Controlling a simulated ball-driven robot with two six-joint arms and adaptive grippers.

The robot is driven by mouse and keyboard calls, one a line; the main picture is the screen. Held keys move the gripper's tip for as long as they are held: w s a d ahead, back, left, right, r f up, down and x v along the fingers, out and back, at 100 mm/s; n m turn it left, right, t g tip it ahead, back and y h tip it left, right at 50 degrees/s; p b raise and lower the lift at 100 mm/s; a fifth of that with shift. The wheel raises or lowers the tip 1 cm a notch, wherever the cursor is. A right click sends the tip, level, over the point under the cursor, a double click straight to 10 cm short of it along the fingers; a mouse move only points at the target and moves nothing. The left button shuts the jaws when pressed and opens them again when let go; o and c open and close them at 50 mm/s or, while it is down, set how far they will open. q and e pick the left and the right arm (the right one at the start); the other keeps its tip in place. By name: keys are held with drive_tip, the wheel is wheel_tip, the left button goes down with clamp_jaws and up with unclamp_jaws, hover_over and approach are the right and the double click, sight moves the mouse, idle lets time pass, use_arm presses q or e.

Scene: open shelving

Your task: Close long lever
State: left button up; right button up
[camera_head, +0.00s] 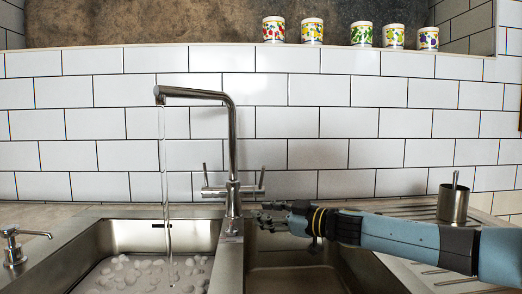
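A chrome faucet (233,150) stands behind the sink, its spout bent to the left. A thin stream of water (164,170) runs from the spout into the left basin. The faucet has a left lever (206,176) and a right lever (262,178), both pointing roughly upward. I cannot tell for sure which one is longer. My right gripper (264,215) comes in from the right, its fingers spread, just right of the faucet body and below the right lever. It holds nothing that I can see; contact with the faucet is unclear. My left gripper is not in view.
The left basin (110,245) holds water with foam; the right basin (290,280) lies under my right gripper. A metal cup (453,204) stands on the drainboard behind my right arm. A soap dispenser (14,245) is at far left. Several patterned pots line the ledge above white tiles.

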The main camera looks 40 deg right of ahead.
sight(263, 173)
drive_tip(key=s+a+r+m+g+h+p, duration=0.1)
drive_tip(key=s+a+r+m+h+p, duration=0.1)
drive_tip(key=s+r+m+h+p, duration=0.25)
drive_tip(key=s+a+r+m+h+p, duration=0.1)
drive_tip(key=r+m+h+p, duration=0.2)
drive_tip(key=r+m+h, duration=0.35)
drive_tip(key=shift+m+h, duration=0.3)
drive_tip(key=shift+h, duration=0.5)
drive_tip(key=x, duration=0.3)
drive_tip(key=f+x, duration=0.1)
drive_tip(key=x, duration=0.3)
drive_tip(key=f+p+x, duration=0.1)
drive_tip(key=x, duration=0.2)
drive_tip(key=shift+w+d, duration=0.15)
drive_tip(key=shift+w, duration=0.1)
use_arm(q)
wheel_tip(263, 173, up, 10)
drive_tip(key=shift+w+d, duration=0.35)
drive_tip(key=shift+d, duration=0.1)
use_arm(e)
clamp_jaws()
